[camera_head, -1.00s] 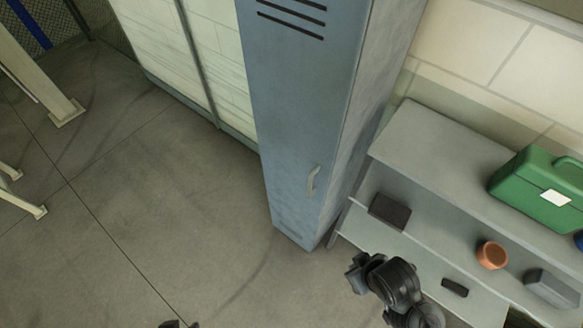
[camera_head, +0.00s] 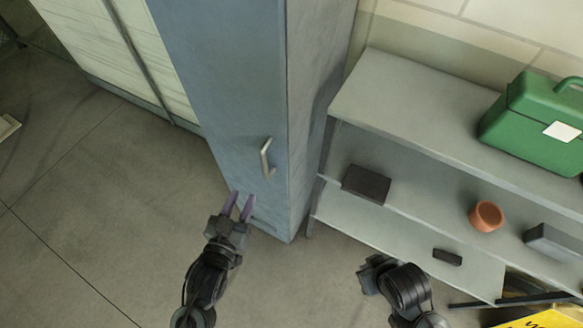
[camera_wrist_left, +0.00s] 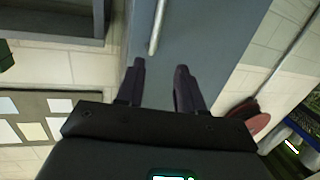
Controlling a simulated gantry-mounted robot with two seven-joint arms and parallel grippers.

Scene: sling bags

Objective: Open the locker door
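The blue-grey locker door (camera_head: 225,85) is shut in the head view, with a pale bar handle (camera_head: 266,158) near its right edge. The door also shows in the left wrist view (camera_wrist_left: 205,38), with the handle (camera_wrist_left: 157,28) just beyond the fingertips. My left gripper (camera_head: 240,194) is open and empty, its two fingers apart, a little below and left of the handle; it also shows in the left wrist view (camera_wrist_left: 160,64). It is not around the handle. My right arm shows at the bottom right of the head view, but its fingers cannot be made out.
A grey shelf unit (camera_head: 425,115) stands right of the locker. It carries a green case (camera_head: 535,125), a dark box (camera_head: 366,184), an orange pot (camera_head: 486,216) and smaller grey blocks. Open floor (camera_head: 95,215) lies left of the locker.

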